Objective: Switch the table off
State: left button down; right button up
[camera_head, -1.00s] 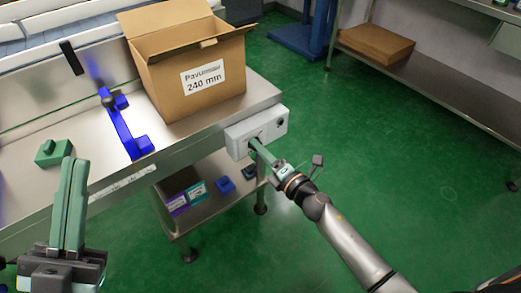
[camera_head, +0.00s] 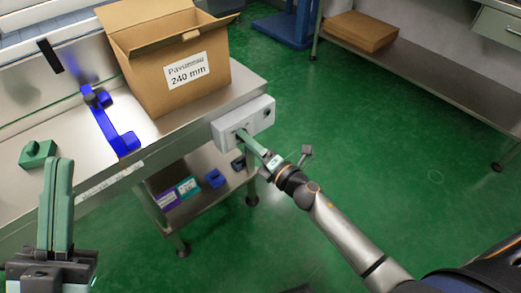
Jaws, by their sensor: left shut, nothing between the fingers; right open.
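The steel table (camera_head: 160,128) runs from the left to the middle. A light grey control box (camera_head: 228,132) with dark round controls is fixed to its right end. My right gripper (camera_head: 244,136) is at the front face of this box, its fingertips at or very near a control. The fingers partly hide that control, and I cannot tell whether they touch it. The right gripper is open. My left gripper (camera_head: 59,165) is at the lower left, in front of the table, with its green fingers shut together and nothing between them.
An open cardboard box (camera_head: 140,68) labelled 240 mm stands on the table. A blue fixture (camera_head: 108,128) and a green block (camera_head: 37,153) are left of it. A lower shelf (camera_head: 200,190) holds small boxes and blue parts.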

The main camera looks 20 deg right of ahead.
pick_arm(q)
jog(key=shift+r, duration=0.2)
pick_arm(e)
jog(key=v, duration=1.2)
jog(key=shift+r, duration=0.1)
